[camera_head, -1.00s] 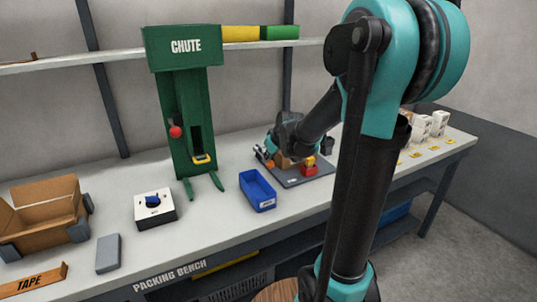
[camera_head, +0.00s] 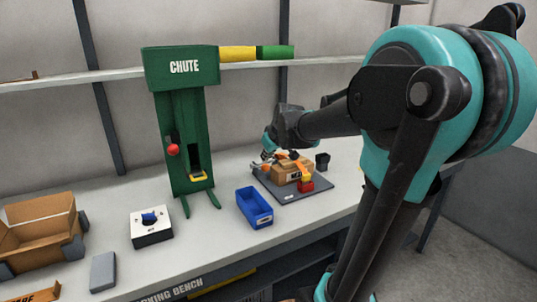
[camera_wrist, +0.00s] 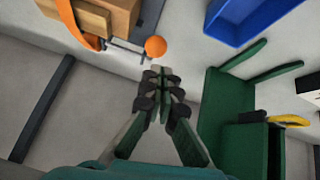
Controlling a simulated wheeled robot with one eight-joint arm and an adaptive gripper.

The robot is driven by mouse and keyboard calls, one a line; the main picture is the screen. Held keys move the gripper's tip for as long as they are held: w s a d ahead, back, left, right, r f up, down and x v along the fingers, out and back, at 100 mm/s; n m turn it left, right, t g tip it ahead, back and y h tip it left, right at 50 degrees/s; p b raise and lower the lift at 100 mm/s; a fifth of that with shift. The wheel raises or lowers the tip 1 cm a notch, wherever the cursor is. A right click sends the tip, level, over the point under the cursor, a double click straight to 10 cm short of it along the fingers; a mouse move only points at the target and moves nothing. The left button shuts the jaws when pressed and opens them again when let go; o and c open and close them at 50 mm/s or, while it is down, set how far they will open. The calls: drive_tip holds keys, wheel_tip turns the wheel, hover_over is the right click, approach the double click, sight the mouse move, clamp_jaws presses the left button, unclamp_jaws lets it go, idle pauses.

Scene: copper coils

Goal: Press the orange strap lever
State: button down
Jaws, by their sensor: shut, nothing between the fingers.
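The orange lever knob (camera_wrist: 155,46) is a round ball at the end of a thin grey rod in the wrist view. It stands beside a cardboard box (camera_wrist: 120,14) with an orange strap (camera_wrist: 72,24) over it. In the head view the box (camera_head: 288,173) sits on a dark grey base plate (camera_head: 302,193). My gripper (camera_wrist: 160,76) is shut and empty. Its tips show just below the knob in the wrist picture; whether they touch it I cannot tell. In the head view my gripper (camera_head: 268,154) is at the box's left side, and the knob is hard to make out.
The green chute (camera_head: 184,125) with a red ball handle (camera_head: 173,149) rises to the left. A small dark cup (camera_head: 322,161) is behind the plate at right. A white switch box (camera_head: 151,226) is further left.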

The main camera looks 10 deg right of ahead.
drive_tip(key=shift+v, duration=1.5)
drive_tip(key=shift+d, duration=0.1)
drive_tip(key=w+r+m+g, duration=0.3)
drive_tip(key=w+r+g, duration=0.1)
drive_tip(key=w+r, duration=0.2)
drive_tip(key=shift+w+d, duration=0.5)
drive_tip(key=shift+w, duration=0.4)
drive_tip(key=shift+r, duration=0.1)
drive_tip(key=shift+s+a+f, duration=0.1)
drive_tip(key=shift+a+f, duration=0.1)
drive_tip(key=shift+f, duration=1.7)
drive_tip(key=shift+a+f, duration=0.2)
drive_tip(key=shift+f, duration=1.75)
drive_tip(key=shift+s+a+f, duration=0.1)
drive_tip(key=shift+a+f, duration=0.05)
drive_tip(key=shift+f, duration=1.75)
drive_tip(key=shift+f, duration=0.1)
